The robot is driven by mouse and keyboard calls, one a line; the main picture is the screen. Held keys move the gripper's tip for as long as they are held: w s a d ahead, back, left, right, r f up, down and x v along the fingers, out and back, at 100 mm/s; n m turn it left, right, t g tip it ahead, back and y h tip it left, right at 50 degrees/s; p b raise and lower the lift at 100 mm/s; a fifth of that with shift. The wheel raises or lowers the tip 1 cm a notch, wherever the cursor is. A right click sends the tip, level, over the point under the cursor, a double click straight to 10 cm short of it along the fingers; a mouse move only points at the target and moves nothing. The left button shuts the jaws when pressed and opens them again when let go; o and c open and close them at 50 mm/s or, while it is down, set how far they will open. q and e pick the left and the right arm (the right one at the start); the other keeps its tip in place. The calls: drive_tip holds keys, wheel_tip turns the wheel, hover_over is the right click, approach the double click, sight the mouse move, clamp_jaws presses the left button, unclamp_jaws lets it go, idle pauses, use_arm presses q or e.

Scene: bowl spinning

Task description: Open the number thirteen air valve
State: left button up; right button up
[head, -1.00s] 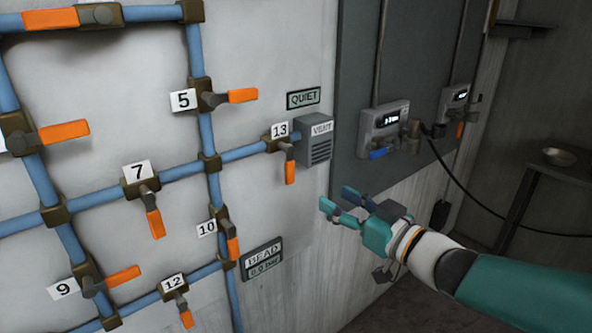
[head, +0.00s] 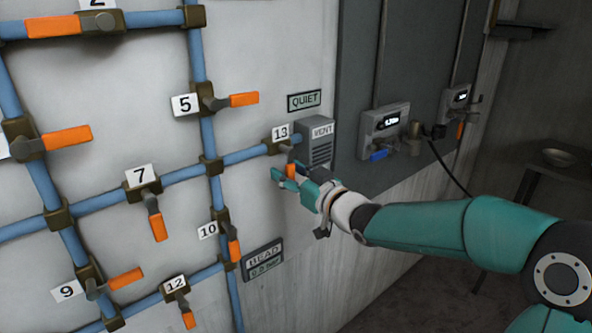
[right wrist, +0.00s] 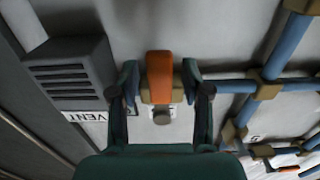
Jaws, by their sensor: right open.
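The number 13 valve has an orange handle (head: 291,170) that hangs straight down from its brass body, just left of the grey VENT box (head: 316,144). Its white 13 label (head: 281,133) sits above. My right gripper (head: 284,176) is open at this handle, with its fingers partly covering the handle's lower part. In the right wrist view the orange handle (right wrist: 159,72) stands between the two spread fingers of my gripper (right wrist: 160,85), with a gap visible on each side. My left gripper is not in view.
Other orange-handled valves are on the blue pipes, including number 10 (head: 234,249) and number 7 (head: 157,226). A BEAD gauge sign (head: 262,259) is below. Meter boxes (head: 384,131) hang on the dark panel to the right, with a black cable (head: 450,170).

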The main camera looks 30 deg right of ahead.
clamp_jaws()
